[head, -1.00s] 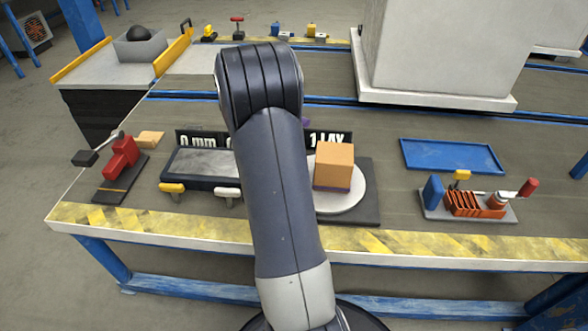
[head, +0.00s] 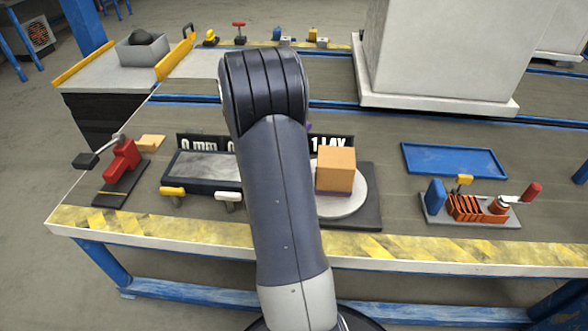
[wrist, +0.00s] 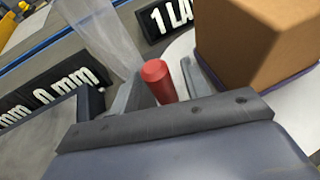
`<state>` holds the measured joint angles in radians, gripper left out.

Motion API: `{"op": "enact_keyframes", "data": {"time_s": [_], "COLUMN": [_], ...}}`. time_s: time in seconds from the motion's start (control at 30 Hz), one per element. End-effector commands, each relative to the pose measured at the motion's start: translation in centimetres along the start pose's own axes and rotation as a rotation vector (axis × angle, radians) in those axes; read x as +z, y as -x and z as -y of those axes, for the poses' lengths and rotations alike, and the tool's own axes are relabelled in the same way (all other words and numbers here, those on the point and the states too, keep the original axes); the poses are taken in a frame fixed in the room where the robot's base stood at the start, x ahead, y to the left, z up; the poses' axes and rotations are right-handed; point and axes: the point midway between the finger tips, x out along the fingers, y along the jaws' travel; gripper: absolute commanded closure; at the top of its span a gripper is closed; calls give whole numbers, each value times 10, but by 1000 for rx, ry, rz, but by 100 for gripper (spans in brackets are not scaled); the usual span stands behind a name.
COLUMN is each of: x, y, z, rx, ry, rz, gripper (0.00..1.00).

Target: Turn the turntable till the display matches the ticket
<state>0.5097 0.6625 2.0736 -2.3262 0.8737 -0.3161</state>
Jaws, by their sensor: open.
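The turntable is a white disc (head: 345,206) on a dark square base at the table's front, partly behind my arm. A tan box (head: 336,167) with a purple underside sits on it; the box also fills the upper right of the wrist view (wrist: 255,40). Behind it a black display (head: 331,143) shows "1 LAY", partly hidden; the wrist view shows "1 LA" (wrist: 172,17). In the wrist view my gripper (wrist: 160,85) is open, with a red peg (wrist: 157,80) between its fingers, beside the disc. I cannot tell whether the fingers touch it. No ticket can be made out.
A grey plate unit (head: 202,168) with a "0 mm" display (head: 198,143) stands left of my arm. A red clamp (head: 122,160) is further left. A blue tray (head: 455,159) and an orange fixture (head: 470,207) lie right. A large pale block (head: 435,50) stands behind.

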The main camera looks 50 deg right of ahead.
Motion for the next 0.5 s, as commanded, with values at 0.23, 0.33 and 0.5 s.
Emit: {"op": "enact_keyframes", "data": {"time_s": [0.23,0.33,0.5], "x": [2,2,2], "y": [38,60,87], "z": [-2,-1,-1], "rx": [5,6,4], "ry": [1,2,1], "rz": [0,0,0], "gripper": [55,55,55]}}
